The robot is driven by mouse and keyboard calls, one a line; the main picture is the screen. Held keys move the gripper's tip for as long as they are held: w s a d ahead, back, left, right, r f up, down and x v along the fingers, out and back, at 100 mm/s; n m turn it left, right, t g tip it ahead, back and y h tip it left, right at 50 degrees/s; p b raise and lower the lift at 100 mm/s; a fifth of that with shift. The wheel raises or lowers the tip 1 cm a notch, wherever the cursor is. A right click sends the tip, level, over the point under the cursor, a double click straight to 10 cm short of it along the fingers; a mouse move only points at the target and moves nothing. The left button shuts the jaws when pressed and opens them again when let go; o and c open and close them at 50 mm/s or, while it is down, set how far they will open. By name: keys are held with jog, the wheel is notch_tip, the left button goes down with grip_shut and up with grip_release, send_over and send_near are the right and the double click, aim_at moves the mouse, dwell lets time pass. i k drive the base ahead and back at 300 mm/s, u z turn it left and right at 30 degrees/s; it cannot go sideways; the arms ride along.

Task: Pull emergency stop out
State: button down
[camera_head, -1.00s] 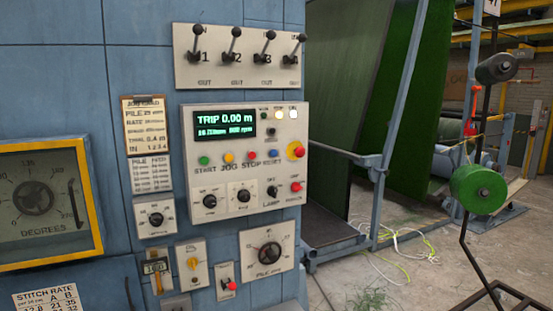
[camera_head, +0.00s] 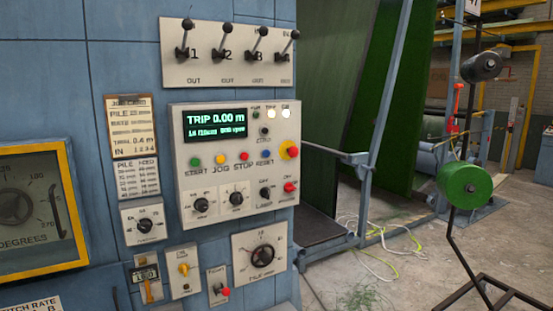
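The emergency stop (camera_head: 289,150) is a red mushroom button on a yellow surround. Whether the button is pressed in or out cannot be told at this size. Below it on the panel is a smaller red knob (camera_head: 290,187). A row of coloured buttons marked START, JOG, STOP and RESET runs under the display. My gripper is not in view.
A plate with several black levers (camera_head: 229,72) is above the panel. Dials and small switches, including a large dial (camera_head: 263,257), lie below. A blue metal frame (camera_head: 374,150) and green turf (camera_head: 395,90) stand to the right. The concrete floor (camera_head: 400,270) there has loose cables.

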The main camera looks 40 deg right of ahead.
aim_at(293, 151)
jog(key=z, duration=0.75)
jog(key=k, duration=0.95)
jog(key=u, duration=0.05)
jog(key=i, duration=0.9)
